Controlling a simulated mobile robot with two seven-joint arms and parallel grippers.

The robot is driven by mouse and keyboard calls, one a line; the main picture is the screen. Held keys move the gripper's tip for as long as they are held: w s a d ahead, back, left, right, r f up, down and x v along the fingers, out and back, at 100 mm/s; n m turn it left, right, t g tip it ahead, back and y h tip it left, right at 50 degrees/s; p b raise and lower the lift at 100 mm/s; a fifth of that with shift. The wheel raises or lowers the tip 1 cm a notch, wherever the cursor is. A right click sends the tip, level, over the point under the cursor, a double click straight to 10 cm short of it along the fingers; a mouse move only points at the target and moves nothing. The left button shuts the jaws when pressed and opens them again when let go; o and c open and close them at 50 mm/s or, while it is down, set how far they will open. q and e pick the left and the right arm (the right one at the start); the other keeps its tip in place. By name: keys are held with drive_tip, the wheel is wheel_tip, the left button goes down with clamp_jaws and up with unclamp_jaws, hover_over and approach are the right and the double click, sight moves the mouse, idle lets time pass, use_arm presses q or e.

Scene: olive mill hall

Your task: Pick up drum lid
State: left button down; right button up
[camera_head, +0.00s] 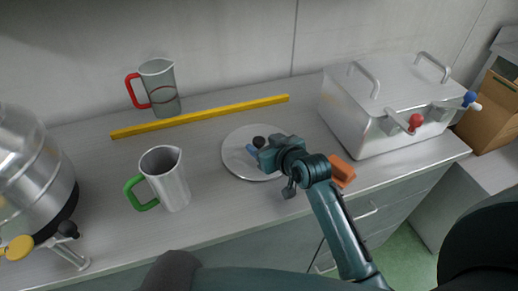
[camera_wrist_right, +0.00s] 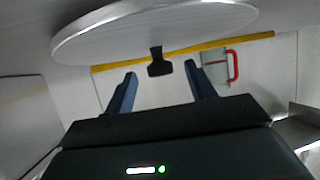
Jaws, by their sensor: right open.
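The drum lid (camera_head: 239,166) is a round, flat, light grey disc with a black knob (camera_head: 259,142) at its middle. It lies on the counter between the green-handled jug and the metal box. My right gripper (camera_head: 256,149) is over the lid, close to the knob. In the right wrist view, which looks upside down, the lid (camera_wrist_right: 150,25) fills the top and the knob (camera_wrist_right: 158,62) shows between the two blue fingers (camera_wrist_right: 160,88). These fingers are apart, with clear gaps to the knob. My left gripper is out of view.
A yellow bar (camera_head: 200,117) lies behind the lid, with a red-handled jug (camera_head: 160,86) behind it. A green-handled jug (camera_head: 168,180) stands left, near a steel drum (camera_head: 32,165). A metal box (camera_head: 370,125) stands right, and an orange block (camera_head: 342,171) is beside my arm.

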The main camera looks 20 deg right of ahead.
sight(261, 142)
drive_tip(key=x, duration=0.3)
drive_tip(key=shift+w, duration=0.2)
drive_tip(key=shift+r, duration=0.1)
clamp_jaws()
idle(0.3)
